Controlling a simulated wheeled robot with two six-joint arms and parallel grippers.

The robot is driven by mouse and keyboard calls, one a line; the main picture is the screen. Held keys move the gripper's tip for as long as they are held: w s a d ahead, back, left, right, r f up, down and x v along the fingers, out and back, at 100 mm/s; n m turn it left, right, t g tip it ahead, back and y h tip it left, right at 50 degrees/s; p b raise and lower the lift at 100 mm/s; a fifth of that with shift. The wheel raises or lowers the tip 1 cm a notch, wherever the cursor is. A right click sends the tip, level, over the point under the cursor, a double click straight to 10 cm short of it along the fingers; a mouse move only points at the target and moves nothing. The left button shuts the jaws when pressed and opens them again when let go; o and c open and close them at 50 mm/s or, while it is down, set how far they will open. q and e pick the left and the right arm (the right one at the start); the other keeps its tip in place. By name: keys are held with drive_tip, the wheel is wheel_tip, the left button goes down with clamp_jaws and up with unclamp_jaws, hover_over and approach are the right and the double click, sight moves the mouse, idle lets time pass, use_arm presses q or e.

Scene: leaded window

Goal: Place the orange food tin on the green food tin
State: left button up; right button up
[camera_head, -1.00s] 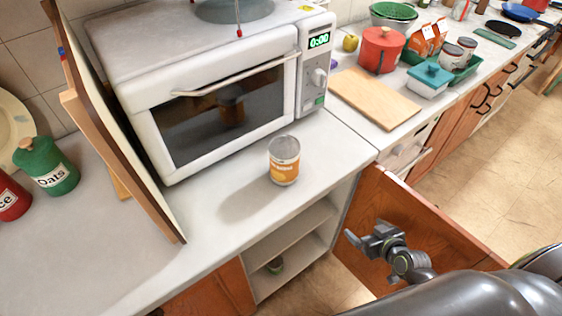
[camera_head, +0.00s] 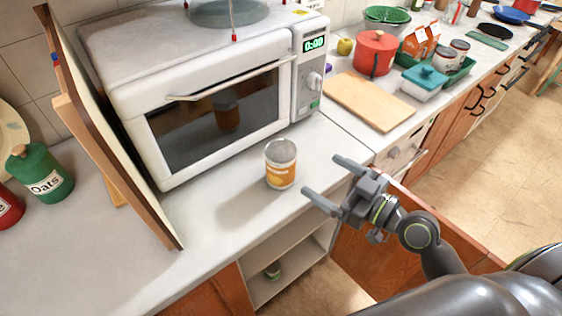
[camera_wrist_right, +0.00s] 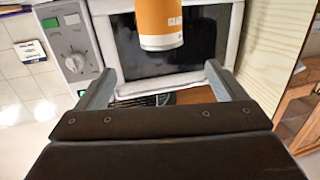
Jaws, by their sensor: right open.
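The orange food tin (camera_head: 281,165) stands upright on the counter in front of the microwave. Its silver top faces up and an orange label wraps its lower part. My right gripper (camera_head: 322,176) is open and empty, to the right of the tin and apart from it, fingers pointing at it. In the right wrist view the orange tin (camera_wrist_right: 160,24) is at the top, beyond and between the open fingers (camera_wrist_right: 158,76). My left gripper is not in view.
The white microwave (camera_head: 215,90) stands behind the tin. A leaning wooden-framed board (camera_head: 110,130) is at left, beside the green oats jar (camera_head: 42,172). An open cabinet door (camera_head: 365,262) lies below my right arm. A cutting board (camera_head: 368,102) lies at right.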

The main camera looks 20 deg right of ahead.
sight(294, 157)
drive_tip(key=p+x, duration=0.3)
drive_tip(key=x, duration=0.6)
drive_tip(key=shift+w+a, duration=0.2)
drive_tip(key=shift+w, duration=0.05)
drive_tip(key=shift+w+a+p, duration=0.2)
drive_tip(key=shift+w+p, duration=0.15)
drive_tip(key=shift+p, duration=0.25)
drive_tip(key=p+x, duration=0.1)
drive_tip(key=x, duration=0.2)
drive_tip(key=shift+a+p, duration=0.1)
drive_tip(key=shift+p, duration=0.3)
drive_tip(key=shift+w+a+f, duration=0.1)
drive_tip(key=shift+w+a, duration=0.25)
drive_tip(key=shift+w, duration=0.2)
drive_tip(key=c, duration=1.2)
drive_tip(key=shift+c, duration=1)
